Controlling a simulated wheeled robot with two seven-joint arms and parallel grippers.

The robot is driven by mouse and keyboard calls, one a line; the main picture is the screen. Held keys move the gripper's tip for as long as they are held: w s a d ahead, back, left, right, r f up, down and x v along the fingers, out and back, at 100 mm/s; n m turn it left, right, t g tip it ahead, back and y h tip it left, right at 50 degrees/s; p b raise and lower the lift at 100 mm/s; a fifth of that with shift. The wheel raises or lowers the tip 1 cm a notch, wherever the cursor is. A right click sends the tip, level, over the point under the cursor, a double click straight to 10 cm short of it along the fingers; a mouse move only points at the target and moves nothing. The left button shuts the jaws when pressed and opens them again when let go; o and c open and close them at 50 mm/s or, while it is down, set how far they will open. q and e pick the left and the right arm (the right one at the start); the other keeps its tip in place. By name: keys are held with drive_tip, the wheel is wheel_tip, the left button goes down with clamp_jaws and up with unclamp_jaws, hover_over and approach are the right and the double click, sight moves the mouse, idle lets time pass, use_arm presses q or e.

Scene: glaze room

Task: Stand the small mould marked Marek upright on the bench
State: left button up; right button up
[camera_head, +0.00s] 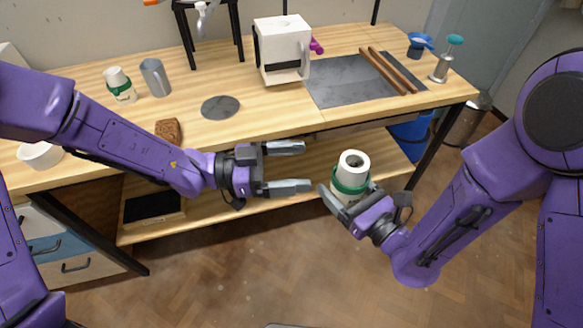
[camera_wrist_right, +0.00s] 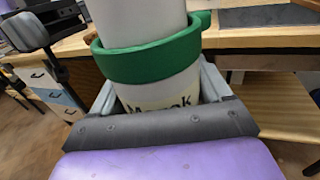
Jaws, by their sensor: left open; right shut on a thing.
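The small mould marked Marek (camera_head: 352,173) is a white cylinder with a green band around it and a hole in its top. My right gripper (camera_head: 345,192) is shut on it and holds it in the air in front of the bench (camera_head: 270,125), slightly tilted. In the right wrist view the mould (camera_wrist_right: 150,92) stands between the fingers, with the lettering partly hidden by the gripper. My left gripper (camera_head: 290,168) is open and empty, just left of the mould, its fingers pointing toward it. A similar white mould with a green band (camera_head: 119,85) stands at the bench's back left.
A large white block mould (camera_head: 283,50) stands at the back. A grey slab (camera_head: 340,85) with brown rods (camera_head: 388,72) lies right. Bare wood shows near the front middle.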

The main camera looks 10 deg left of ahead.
sight(357, 168)
use_arm(q)
drive_tip(key=shift+m+g, duration=0.4)
drive_tip(key=d, duration=1.2)
drive_tip(key=shift+w+f, duration=0.1)
drive_tip(key=shift+w, duration=0.3)
drive_tip(key=c, duration=1.3)
use_arm(e)
drive_tip(key=o, duration=1.2)
